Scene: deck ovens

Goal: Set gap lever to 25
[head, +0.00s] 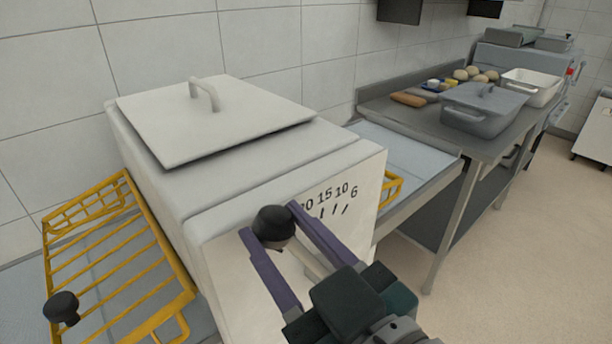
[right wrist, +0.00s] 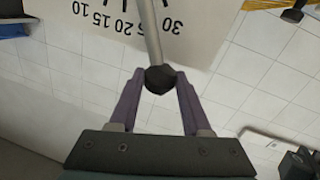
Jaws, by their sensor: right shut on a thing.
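The gap lever's black knob (head: 273,224) is on the front of the white machine (head: 220,262) in the head view. My right gripper (head: 270,221) is shut on this knob, with one purple finger on each side. In the right wrist view, the pale lever rod (right wrist: 151,35) runs up from the knob (right wrist: 160,79) across the number scale, which appears upside down. The rod crosses the scale between 30 on its right and a partly covered number, seemingly 25, on its left. In the head view my gripper hides the scale's upper numbers. My left gripper is not in view.
A yellow wire guard (head: 110,255) with another black knob (head: 62,308) is at the left. A lid (head: 215,120) with a handle covers the machine's top. A steel table (head: 440,120) with a grey lidded pan (head: 482,108) and dough balls stands behind.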

